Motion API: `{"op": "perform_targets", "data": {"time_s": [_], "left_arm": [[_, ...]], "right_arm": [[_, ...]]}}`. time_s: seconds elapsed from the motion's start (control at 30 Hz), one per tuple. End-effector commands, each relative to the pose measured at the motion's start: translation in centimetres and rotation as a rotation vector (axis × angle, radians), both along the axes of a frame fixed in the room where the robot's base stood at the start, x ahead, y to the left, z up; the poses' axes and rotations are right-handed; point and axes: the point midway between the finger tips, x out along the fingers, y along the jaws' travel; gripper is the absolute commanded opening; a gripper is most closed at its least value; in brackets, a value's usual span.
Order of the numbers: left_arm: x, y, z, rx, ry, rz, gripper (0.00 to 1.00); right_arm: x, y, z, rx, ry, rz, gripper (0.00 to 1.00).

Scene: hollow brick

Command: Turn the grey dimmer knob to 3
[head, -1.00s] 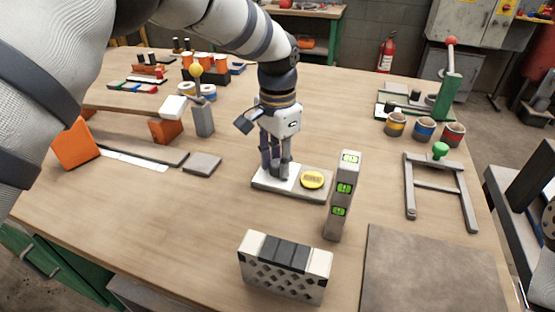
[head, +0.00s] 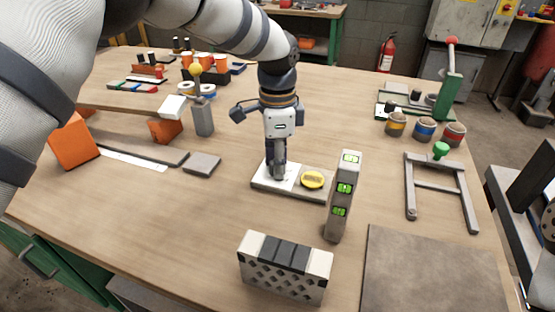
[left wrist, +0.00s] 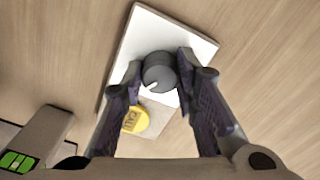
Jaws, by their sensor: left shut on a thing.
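The grey dimmer knob (left wrist: 159,75) stands on a white plate (left wrist: 150,30) in the left wrist view. A short white pointer mark on it faces the lower left of that view. My left gripper (left wrist: 160,72) has its dark fingers on both sides of the knob and is shut on it. In the head view the left gripper (head: 277,172) points straight down over the white plate (head: 262,180) and hides the knob. I cannot read any scale numbers around it. My right gripper is not in view.
A yellow disc (head: 312,180) sits beside the knob on the same base. A grey spirit level (head: 335,222) stands upright close to its right. Bare tabletop lies to the left front.

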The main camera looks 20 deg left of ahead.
Motion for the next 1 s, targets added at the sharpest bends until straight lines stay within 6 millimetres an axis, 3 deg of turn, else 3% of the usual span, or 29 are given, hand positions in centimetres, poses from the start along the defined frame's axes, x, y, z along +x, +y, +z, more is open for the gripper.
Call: {"op": "perform_targets", "data": {"time_s": [0.37, 0.4, 0.5, 0.8, 0.87, 1.0], "left_arm": [[0.0, 0.0, -0.1, 0.000, 0.002, -0.006, 0.00], [0.0, 0.0, -0.1, 0.000, 0.002, -0.006, 0.32], [0.0, 0.0, -0.1, 0.000, 0.002, -0.005, 0.48], [0.0, 0.0, 0.3, 0.000, -0.001, -0.004, 0.48], [0.1, 0.0, 1.2, 0.000, -0.003, -0.004, 0.48], [0.1, 0.0, 4.9, -0.001, -0.006, -0.004, 0.48]], "right_arm": [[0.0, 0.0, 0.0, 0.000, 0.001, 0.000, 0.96], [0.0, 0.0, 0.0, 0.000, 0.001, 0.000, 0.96], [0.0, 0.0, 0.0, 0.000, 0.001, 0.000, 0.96], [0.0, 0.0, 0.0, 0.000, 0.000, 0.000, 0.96], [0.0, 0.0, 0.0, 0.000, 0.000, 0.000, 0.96], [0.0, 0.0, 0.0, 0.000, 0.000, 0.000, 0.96]]}}
